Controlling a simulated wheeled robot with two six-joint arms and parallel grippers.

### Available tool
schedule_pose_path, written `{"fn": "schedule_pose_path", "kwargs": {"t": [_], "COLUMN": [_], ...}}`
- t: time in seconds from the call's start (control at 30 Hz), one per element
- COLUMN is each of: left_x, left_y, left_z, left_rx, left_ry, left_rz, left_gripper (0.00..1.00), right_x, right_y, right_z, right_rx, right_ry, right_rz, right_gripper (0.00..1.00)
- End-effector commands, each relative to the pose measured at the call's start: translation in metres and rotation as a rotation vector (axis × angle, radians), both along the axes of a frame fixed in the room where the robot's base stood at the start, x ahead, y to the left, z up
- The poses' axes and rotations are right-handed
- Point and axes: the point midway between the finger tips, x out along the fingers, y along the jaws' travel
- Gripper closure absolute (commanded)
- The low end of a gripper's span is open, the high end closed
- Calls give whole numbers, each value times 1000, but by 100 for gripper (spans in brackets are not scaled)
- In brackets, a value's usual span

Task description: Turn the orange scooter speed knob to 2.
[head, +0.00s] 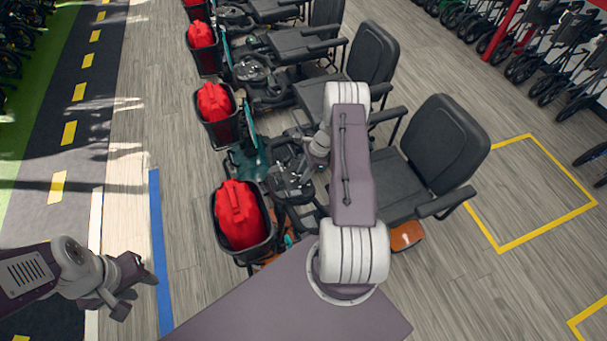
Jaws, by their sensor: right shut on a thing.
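The orange scooter is the nearest in the row, with a black seat (440,150) and an orange rear body panel (406,236). More orange shows low near its front, beside the basket. My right gripper (294,184) is at the control panel on its tiller, shut on what appears to be the speed knob. The fingers and wrist cover the knob, and its pointer and numbers cannot be read. My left gripper (134,290) is open and empty over the floor at the lower left, apart from the scooter.
A black front basket (262,248) holds a red bag (239,213). Other scooters with red bags stand close behind in the row. A blue floor line (156,220) runs at the left, with clear floor around it. A yellow-marked bay (545,235) at the right is empty.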

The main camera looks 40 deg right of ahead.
Motion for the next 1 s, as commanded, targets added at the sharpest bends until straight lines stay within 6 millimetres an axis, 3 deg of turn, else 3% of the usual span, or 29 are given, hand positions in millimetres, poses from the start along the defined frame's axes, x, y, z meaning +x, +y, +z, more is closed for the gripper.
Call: {"fn": "schedule_pose_path", "kwargs": {"t": [0.5, 1.0], "left_x": [0, 0], "left_y": [0, 0], "left_z": [-54, -81], "left_rx": [0, 0], "left_ry": [0, 0], "left_rz": [0, 0], "left_gripper": [64, 64], "right_x": [3, 4], "right_y": [-1, 0], "right_z": [-4, 0], "right_rx": [-19, -36], "right_ry": [-70, -129], "right_rz": [438, 825], "right_gripper": [100, 100]}}
